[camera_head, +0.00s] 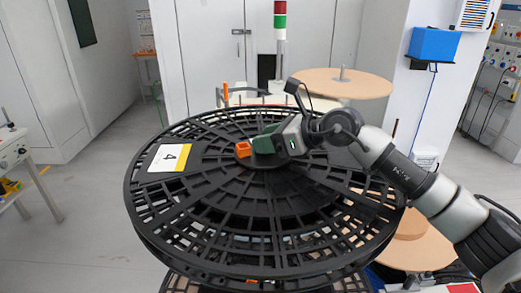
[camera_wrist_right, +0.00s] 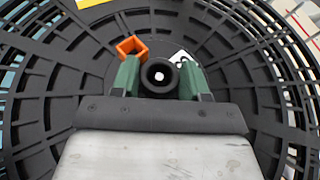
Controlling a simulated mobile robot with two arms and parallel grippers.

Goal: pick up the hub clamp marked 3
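A large black slotted reel (camera_head: 215,228) lies flat in front of me, its white and yellow label (camera_head: 168,158) marked 4. My right gripper (camera_head: 262,146) is low over the reel's centre; its green fingers also show in the right wrist view (camera_wrist_right: 160,82). A black round hub part with a pale centre (camera_wrist_right: 159,70) lies between the fingers, close against both; I cannot tell whether they grip it. An orange block (camera_head: 243,150) is beside the fingers and also shows in the wrist view (camera_wrist_right: 131,46). A white tag (camera_wrist_right: 180,56) is partly hidden, its mark unclear. My left gripper is not in view.
A tan disc (camera_head: 340,83) with a central post stands behind the reel. An orange upright piece (camera_head: 226,91) shows at the reel's far edge. A signal tower (camera_head: 280,25) stands at the back. Open floor (camera_head: 85,220) lies to the left.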

